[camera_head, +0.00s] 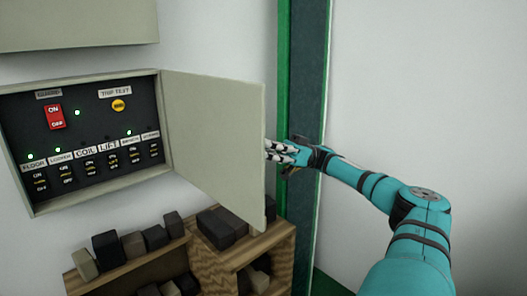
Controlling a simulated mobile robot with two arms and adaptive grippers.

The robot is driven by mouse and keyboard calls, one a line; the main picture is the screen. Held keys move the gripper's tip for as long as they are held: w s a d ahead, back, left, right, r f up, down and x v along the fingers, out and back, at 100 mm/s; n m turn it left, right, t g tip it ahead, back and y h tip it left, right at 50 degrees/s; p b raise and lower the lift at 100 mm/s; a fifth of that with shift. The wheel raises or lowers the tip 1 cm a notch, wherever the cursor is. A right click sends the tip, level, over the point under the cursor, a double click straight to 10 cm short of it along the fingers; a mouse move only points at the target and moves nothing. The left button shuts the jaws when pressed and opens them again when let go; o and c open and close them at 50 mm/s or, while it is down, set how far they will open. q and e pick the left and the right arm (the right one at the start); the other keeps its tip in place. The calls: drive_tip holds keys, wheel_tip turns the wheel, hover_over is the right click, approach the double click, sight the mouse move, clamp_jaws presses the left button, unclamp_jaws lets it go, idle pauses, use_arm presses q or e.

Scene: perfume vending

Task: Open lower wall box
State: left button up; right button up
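The lower wall box (88,137) is on the wall at left, with its door (213,140) swung wide out to the right. Inside is a black panel with a red ON/OFF switch (54,117), a yellow button (118,105), green lights and a row of small labelled switches. My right gripper (272,151) is at the door's outer free edge, its fingertips pointing left. The fingertips are at or just behind that edge; I cannot tell whether they touch it or how far apart they are. My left gripper is not in view.
Another box (75,22) is on the wall above, only its lower part in view. Below stands a wooden shelf (215,262) with several dark and tan blocks (133,244). A green and dark upright post (302,80) stands behind my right gripper. Bare wall is at right.

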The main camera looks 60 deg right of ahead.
sight(263, 109)
wheel_tip(263, 109, up, 9)
drive_tip(key=shift+r, duration=0.1)
idle(0.7)
